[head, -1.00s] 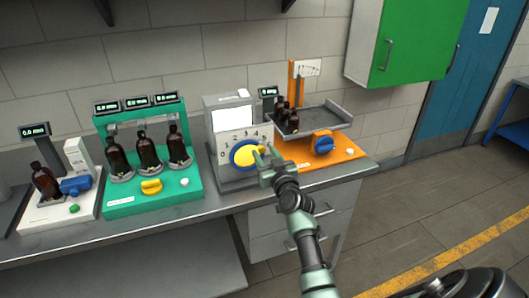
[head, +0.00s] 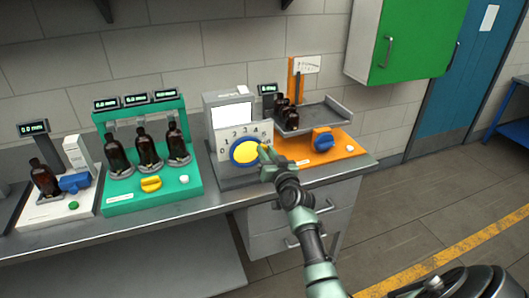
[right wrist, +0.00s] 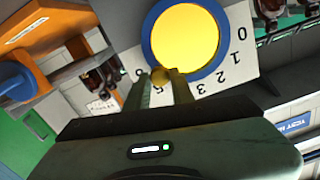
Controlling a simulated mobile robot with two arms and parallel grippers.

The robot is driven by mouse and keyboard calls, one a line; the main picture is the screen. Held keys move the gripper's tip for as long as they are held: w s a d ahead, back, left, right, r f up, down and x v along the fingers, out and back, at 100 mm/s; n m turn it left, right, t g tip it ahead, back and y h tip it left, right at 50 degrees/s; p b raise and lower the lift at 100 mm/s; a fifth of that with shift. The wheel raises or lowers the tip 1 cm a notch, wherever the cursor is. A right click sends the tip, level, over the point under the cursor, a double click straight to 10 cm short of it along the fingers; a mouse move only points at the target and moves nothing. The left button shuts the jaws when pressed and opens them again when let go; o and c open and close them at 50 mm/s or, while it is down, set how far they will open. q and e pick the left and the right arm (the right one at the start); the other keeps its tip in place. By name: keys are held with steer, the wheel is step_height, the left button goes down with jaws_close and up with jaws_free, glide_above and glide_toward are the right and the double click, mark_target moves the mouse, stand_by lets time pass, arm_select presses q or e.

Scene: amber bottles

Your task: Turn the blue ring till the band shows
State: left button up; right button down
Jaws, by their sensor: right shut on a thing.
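The blue ring (head: 231,154) surrounds a yellow disc (head: 245,151) on the front of a grey machine, below a white number scale (head: 262,129). The ring also shows in the right wrist view (right wrist: 147,45). A small yellow knob (right wrist: 161,75) sits at the ring's edge. My right gripper (head: 264,152) is at the ring's right side, its fingers shut on the knob in the right wrist view (right wrist: 162,84). The white screen (head: 232,116) above the scale looks blank, with no band visible. My left gripper is not in view.
A green stand (head: 122,202) with several amber bottles and a yellow knob is left of the machine. An orange unit (head: 347,150) with a blue knob and a grey tray (head: 333,114) is close on the right. The bench's front edge runs below.

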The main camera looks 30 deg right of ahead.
steer(key=shift+d+f+m, duration=0.25)
steer(key=shift+f+m, duration=0.25)
steer(key=shift+m, duration=0.6)
steer(key=c, duration=1.2)
jaws_free()
steer(key=shift+c, duration=0.2)
steer(key=b+v, duration=0.1)
steer(key=v, duration=0.7)
steer(key=shift+w, duration=0.1)
